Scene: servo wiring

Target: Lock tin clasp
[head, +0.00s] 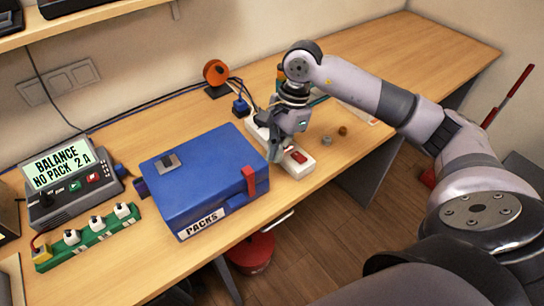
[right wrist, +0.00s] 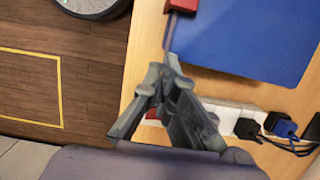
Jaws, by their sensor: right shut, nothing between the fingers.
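The blue tin (head: 205,175) with a "PACKS" label sits with its lid down on the workbench. Its red clasp (head: 249,179) hangs over the front edge near the right corner; I cannot tell whether it is latched. The tin's blue lid (right wrist: 245,35) and red clasp (right wrist: 182,5) also show at the top of the right wrist view. My right gripper (head: 275,157) is shut and empty, pointing down just right of the tin, apart from the clasp. Its fingers show in the right wrist view (right wrist: 168,62). My left gripper is not in view.
A white power strip (head: 299,165) with a red switch lies beneath and beside my right gripper. A balance charger (head: 72,181) and green strip (head: 88,238) stand left of the tin. The bench's far right is clear.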

